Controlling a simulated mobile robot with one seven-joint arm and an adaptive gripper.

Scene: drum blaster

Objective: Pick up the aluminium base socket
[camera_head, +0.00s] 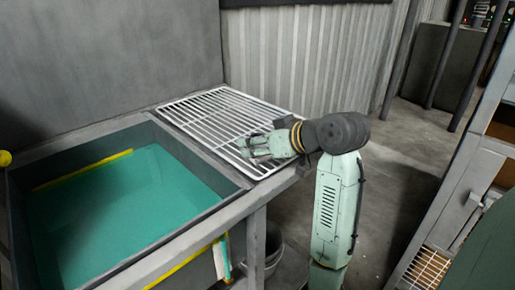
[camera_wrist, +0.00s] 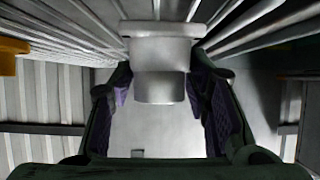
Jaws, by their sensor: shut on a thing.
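The aluminium base socket (camera_wrist: 160,52) is a pale grey piece with a wide flange and a narrower, rounded body. In the wrist view it sits at the top centre, between the two fingers of my gripper (camera_wrist: 161,85), which have purple ribbed pads. The gripper is shut on it. In the head view my gripper (camera_head: 255,146) reaches in from the right, low over the front right part of the white wire rack (camera_head: 208,116). The socket is mostly hidden by the fingers there. I cannot tell whether it touches the rack.
A sink-like tank (camera_head: 210,213) with teal liquid is left of the rack. A corrugated metal wall (camera_head: 310,62) stands behind. A bucket (camera_head: 272,250) is under the bench. A grey shelf unit (camera_head: 462,185) stands at the right, with open floor between.

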